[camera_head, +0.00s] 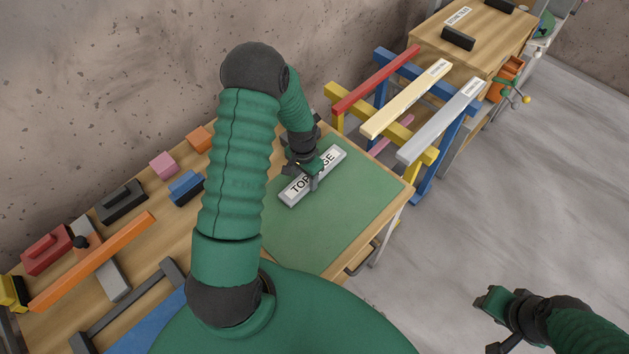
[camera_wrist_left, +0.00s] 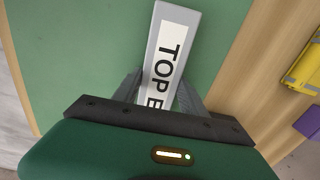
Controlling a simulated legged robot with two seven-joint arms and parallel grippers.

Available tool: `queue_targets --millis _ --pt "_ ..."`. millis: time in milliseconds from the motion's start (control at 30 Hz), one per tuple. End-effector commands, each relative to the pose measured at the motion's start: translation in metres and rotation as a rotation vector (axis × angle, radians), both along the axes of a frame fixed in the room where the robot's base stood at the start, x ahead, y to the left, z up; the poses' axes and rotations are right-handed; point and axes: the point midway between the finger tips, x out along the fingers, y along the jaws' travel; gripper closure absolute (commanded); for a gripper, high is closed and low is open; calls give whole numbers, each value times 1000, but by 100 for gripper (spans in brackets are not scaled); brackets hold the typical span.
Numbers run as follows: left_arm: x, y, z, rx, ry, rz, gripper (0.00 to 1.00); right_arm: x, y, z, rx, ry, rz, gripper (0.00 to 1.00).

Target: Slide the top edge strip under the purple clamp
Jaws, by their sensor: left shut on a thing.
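The top edge strip (camera_head: 332,160) is a grey bar with a white label reading "TOP EDGE", lying over the green mat. My left gripper (camera_head: 307,176) is shut across its middle. In the left wrist view the strip (camera_wrist_left: 172,50) sits between the two fingers (camera_wrist_left: 158,88), and its "TOP" end sticks out beyond them. Whether the strip touches the mat is unclear. A purple block (camera_wrist_left: 309,122), possibly the purple clamp, is cut off at the right edge of the wrist view; I cannot make it out in the head view. My right gripper (camera_head: 487,324) is open and empty over the floor.
The green mat (camera_head: 345,215) is otherwise clear on the wooden table. A yellow block (camera_wrist_left: 304,68) is beside the purple one. Pink (camera_head: 163,164) and blue (camera_head: 186,186) blocks are left of my arm. A rack (camera_head: 428,158) holding coloured bars stands beyond the table's right end.

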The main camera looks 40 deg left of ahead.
Motion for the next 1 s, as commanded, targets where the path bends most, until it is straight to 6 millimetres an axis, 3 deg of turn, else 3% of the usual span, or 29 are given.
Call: queue_targets --millis 267,300,467,800,1000 --pt "-1 5 3 -4 -4 2 100 0 0 3 0 0 0 64" --pt "-1 5 3 -4 -4 2 48 0 0 3 0 0 0 64" --pt "-1 5 2 -5 -4 2 27 0 0 3 0 0 0 64" --pt "-1 5 3 -5 -3 1 25 0 0 3 0 0 0 64" --pt "2 3 21 -1 -2 1 25 0 -1 19 0 0 0 64"
